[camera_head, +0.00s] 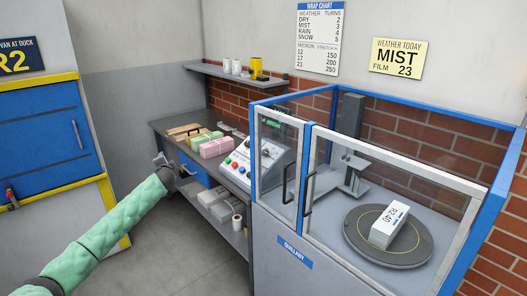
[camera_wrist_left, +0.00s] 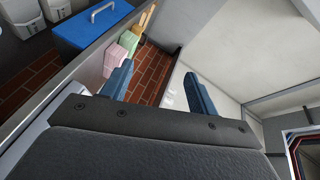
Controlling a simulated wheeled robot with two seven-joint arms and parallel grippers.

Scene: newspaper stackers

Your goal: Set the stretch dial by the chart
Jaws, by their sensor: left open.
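The wrap chart (camera_head: 320,40) on the back wall lists dry 2, mist 3, rain 4, snow 5, and stretch values 150, 200 and 250 by micron; the last micron figure is hard to read. The weather sign (camera_head: 397,59) reads MIST, FILM 23. A sloped white control panel (camera_head: 243,160) has coloured buttons and a dark round knob (camera_head: 265,152), perhaps the stretch dial; its setting is too small to read. My left gripper (camera_head: 161,160) is open and empty, left of the panel and apart from it; its spread fingers show in the left wrist view (camera_wrist_left: 158,88). My right gripper is out of view.
A glazed wrapper cabinet (camera_head: 291,133) with blue frame holds a turntable (camera_head: 359,240) bearing a white bundle (camera_head: 389,226). The bench (camera_head: 160,125) carries pink (camera_head: 215,147) and green bundles. A wall shelf (camera_head: 215,72) hangs above. A blue-yellow hatch (camera_head: 45,135) is at left.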

